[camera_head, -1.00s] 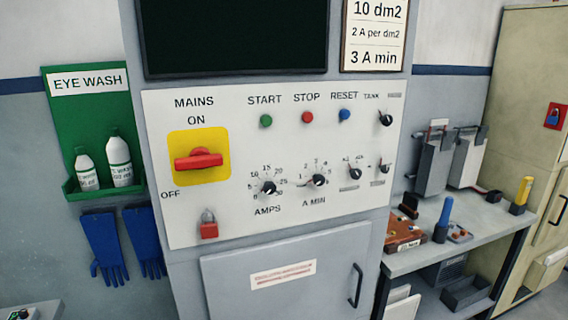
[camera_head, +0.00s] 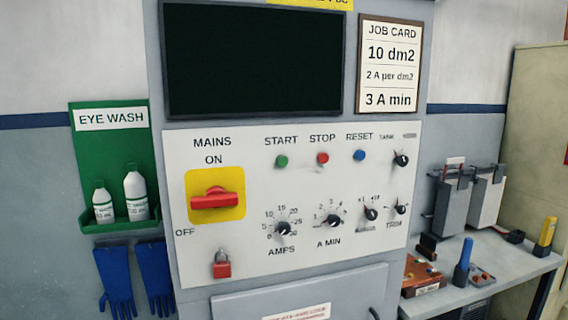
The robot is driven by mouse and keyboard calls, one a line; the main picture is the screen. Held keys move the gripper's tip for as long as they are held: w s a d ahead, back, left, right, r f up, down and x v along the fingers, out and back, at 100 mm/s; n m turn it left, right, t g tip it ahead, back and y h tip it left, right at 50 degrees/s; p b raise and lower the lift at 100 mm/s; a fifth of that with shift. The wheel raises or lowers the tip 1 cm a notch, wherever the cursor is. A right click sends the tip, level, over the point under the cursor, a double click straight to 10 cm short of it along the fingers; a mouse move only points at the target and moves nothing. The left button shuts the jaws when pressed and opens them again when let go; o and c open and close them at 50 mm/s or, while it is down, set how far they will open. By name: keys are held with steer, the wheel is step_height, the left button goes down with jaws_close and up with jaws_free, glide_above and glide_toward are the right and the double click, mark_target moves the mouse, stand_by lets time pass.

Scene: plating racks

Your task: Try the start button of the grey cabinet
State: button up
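The grey cabinet (camera_head: 431,60) fills the middle of the head view, with a white control panel (camera_head: 330,258) on its front. The green start button (camera_head: 282,161) sits under the START label, left of the red stop button (camera_head: 323,158) and the blue reset button (camera_head: 359,155). The red mains handle (camera_head: 216,200) lies across its yellow plate, between the ON and OFF labels. A red padlock (camera_head: 221,264) is on the panel below it. The screen (camera_head: 252,60) above the panel is dark. My gripper is not in view.
A green eye wash station (camera_head: 88,160) with two bottles and blue gloves (camera_head: 115,280) hang on the wall at the left. A bench (camera_head: 500,270) with small items stands at the right. A job card (camera_head: 389,65) is at the cabinet's upper right.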

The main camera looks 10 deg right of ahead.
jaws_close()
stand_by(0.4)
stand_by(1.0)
